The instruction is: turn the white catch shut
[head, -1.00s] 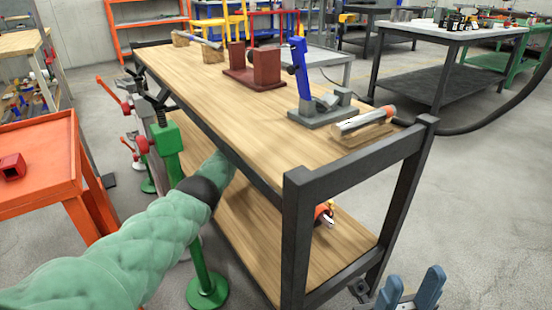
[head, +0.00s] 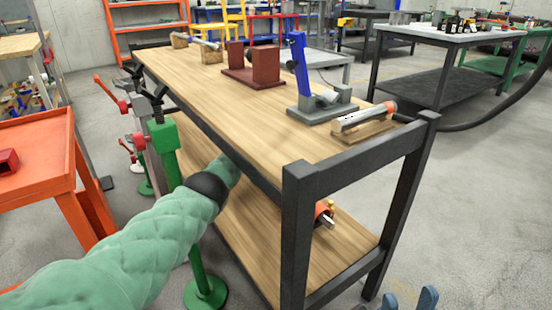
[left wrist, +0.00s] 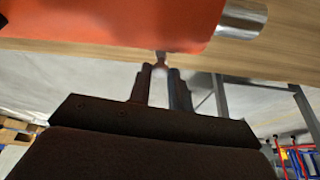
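An orange-bodied thing (head: 322,210) with a silver end lies on the lower shelf, partly hidden by the table leg. In the left wrist view an orange body (left wrist: 110,22) with a silver cylinder (left wrist: 242,19) fills the top. A small pale piece (left wrist: 161,60), perhaps the white catch, shows at its lower edge. My left gripper (left wrist: 163,72) has its fingers close together just below that piece; I cannot tell whether they grip it. The table hides this gripper in the head view. My right gripper (head: 409,299) is at the bottom edge, its blue fingers apart and empty.
The wooden table (head: 210,110) has a dark frame and a lower shelf (head: 255,255). A blue-handled clamp (head: 301,68) and a dark red block (head: 252,70) stand on top. A green stand (head: 165,150) is beside my left arm, and an orange cart (head: 35,150) is at left.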

